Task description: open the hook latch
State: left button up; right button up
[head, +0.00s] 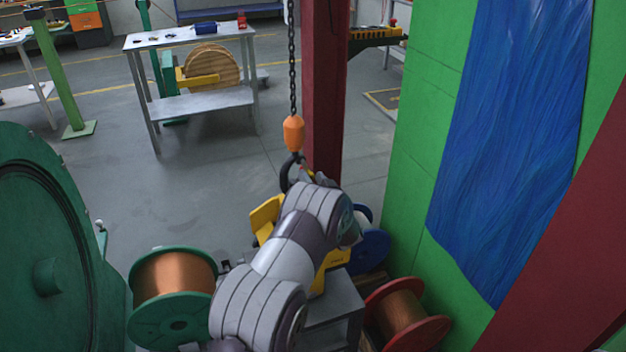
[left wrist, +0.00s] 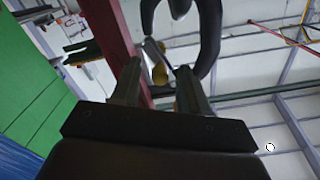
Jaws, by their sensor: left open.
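The dark crane hook (head: 287,175) hangs under an orange hook block (head: 293,134) on a chain in the head view. In the left wrist view the hook (left wrist: 208,40) curves across the top. The hook latch (left wrist: 153,50), a light bar with a yellowish end, shows between my fingers. My left gripper (left wrist: 158,70) is open, one finger on each side of the latch's lower end; I cannot tell whether either finger touches it. In the head view my left gripper (head: 314,177) is beside the hook and mostly hidden by my arm. My right gripper is not in view.
A dark red post (head: 322,90) stands close behind the hook. A green wall (head: 425,130) with a blue sheet is at right. Copper spools (head: 172,290) (head: 402,315), a blue spool (head: 370,247) and yellow machine parts (head: 265,215) lie below. Open floor is at left.

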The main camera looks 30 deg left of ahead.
pick_arm(q)
grip_shut()
jog(key=shift+w+d+r+n+b, duration=0.35)
jog(key=shift+n+b, duration=1)
jog(key=shift+n, duration=0.6)
jog(key=shift+w+d+r+n+b, duration=0.15)
jog(key=shift+r+n+b, duration=0.35)
jog(key=shift+n+b, duration=1.15)
jog(key=shift+w+d+r+n+b, duration=0.3)
jog(key=shift+n+b, duration=0.7)
jog(key=shift+n, duration=1.3)
jog(key=shift+a+r, duration=0.1)
jog(key=shift+r, duration=0.1)
